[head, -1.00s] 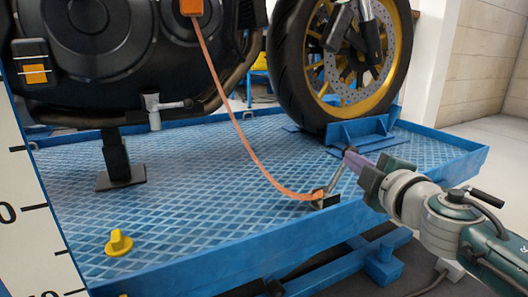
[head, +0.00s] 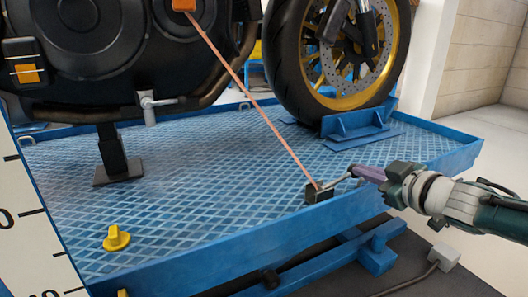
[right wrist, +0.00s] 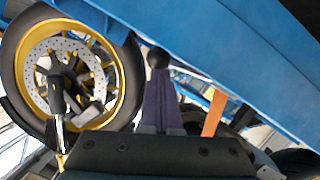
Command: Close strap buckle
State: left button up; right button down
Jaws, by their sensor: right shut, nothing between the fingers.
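The strap buckle (head: 319,193) is a small dark block with a metal lever at the front rim of the blue platform. Its lever (head: 338,181) lies low, slanting slightly up to the right. The orange strap (head: 255,98) runs straight and taut from the motorcycle down to the buckle; part of it shows in the right wrist view (right wrist: 214,113). My right gripper (head: 358,171) has purple fingers, shut, with their tips at the lever's free end. In the right wrist view, a dark round knob (right wrist: 157,57) sits at the fingertips (right wrist: 160,75); whether they touch is unclear. My left gripper is not in view.
The blue platform (head: 215,185) has a raised rim. The motorcycle wheel (head: 290,80) stands in a blue chock (head: 357,130) behind the buckle. A yellow knob (head: 117,238) is at the front left. A grey box with a cable (head: 444,257) is on the floor at right.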

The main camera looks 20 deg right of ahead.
jog(key=shift+d+f+m, duration=0.3)
jog(key=shift+f+m, duration=0.15)
jog(key=shift+m, duration=0.05)
jog(key=shift+y, duration=0.3)
